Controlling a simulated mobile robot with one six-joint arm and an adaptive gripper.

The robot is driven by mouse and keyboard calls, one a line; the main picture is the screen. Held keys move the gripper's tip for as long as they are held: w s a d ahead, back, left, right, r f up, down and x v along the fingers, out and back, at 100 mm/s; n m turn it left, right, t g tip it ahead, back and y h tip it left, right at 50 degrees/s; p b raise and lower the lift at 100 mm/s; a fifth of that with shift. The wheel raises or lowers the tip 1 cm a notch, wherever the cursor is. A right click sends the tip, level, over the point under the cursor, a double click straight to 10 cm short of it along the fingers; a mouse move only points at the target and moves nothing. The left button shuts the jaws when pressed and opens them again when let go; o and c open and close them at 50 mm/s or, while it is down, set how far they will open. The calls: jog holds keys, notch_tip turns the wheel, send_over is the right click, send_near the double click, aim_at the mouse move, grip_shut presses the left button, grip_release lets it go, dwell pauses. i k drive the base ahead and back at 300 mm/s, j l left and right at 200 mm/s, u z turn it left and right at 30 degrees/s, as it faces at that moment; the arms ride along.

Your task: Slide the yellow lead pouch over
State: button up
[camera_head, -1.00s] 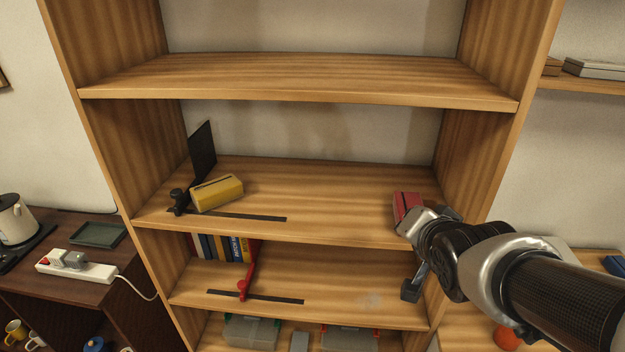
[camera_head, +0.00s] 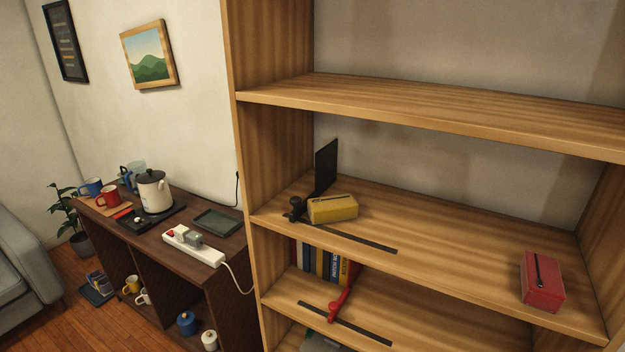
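The yellow pouch (camera_head: 333,209) lies on the middle shelf (camera_head: 450,235), toward its left end, with a dark zip line along its top. A black upright divider plate (camera_head: 326,167) stands just behind and left of it. The divider's black knob (camera_head: 295,208) is at the pouch's left end, and a dark rail (camera_head: 362,239) runs along the shelf in front. A red pouch (camera_head: 542,281) with a dark zip lies at the right end of the same shelf. My gripper is not in view.
The shelf between the two pouches is clear. Below, books (camera_head: 322,261) stand beside a red divider (camera_head: 342,300). The shelf above (camera_head: 430,100) is empty. A dark cabinet at left holds a kettle (camera_head: 154,192), mugs and a power strip (camera_head: 193,246).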

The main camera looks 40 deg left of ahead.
aim_at(322, 210)
jog(key=j+z, duration=0.15)
jog(key=j, duration=0.5)
jog(key=j+z, duration=0.15)
jog(key=j, duration=0.55)
jog(key=j+z, duration=0.1)
jog(key=j, duration=0.55)
jog(key=k+j+z, duration=0.15)
jog(key=j, duration=0.5)
jog(key=k+j+z, duration=0.15)
jog(key=j, duration=0.5)
jog(key=i, duration=0.05)
